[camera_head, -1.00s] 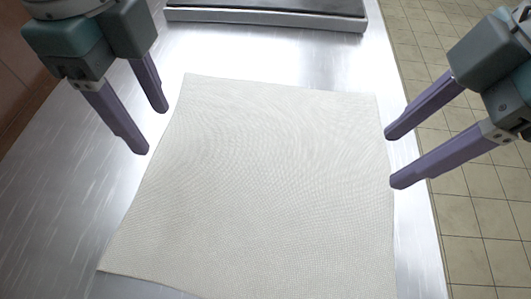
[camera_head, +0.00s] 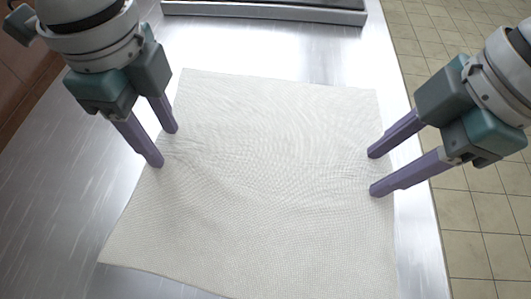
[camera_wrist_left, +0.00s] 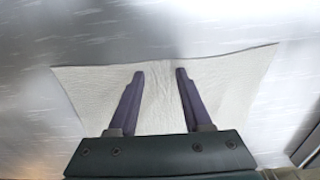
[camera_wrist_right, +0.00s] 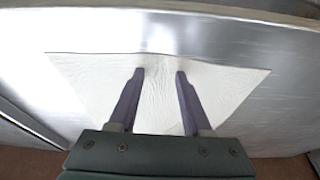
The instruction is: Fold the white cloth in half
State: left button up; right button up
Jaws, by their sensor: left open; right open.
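The white cloth (camera_head: 265,200) lies spread out on the metal table, with small wrinkles near both grippers. My left gripper (camera_head: 166,148) is open at the cloth's left edge, its fingertips at the cloth. My right gripper (camera_head: 372,172) is open at the cloth's right edge, its fingertips over the cloth. In the left wrist view the cloth (camera_wrist_left: 160,90) shows between and around the open fingers (camera_wrist_left: 160,73). In the right wrist view the cloth (camera_wrist_right: 158,95) also shows between the open fingers (camera_wrist_right: 159,73). The cloth's near edge is partly cut off in the head view.
The metal table (camera_head: 50,215) has bare room to the left of the cloth. A grey tray-like object (camera_head: 265,12) stands at the far edge of view. The table's right edge is close to the cloth, with tiled floor (camera_head: 475,225) beyond.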

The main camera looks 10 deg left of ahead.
pick_arm(q)
grip_shut()
pick_arm(e)
grip_shut()
dwell(0.7)
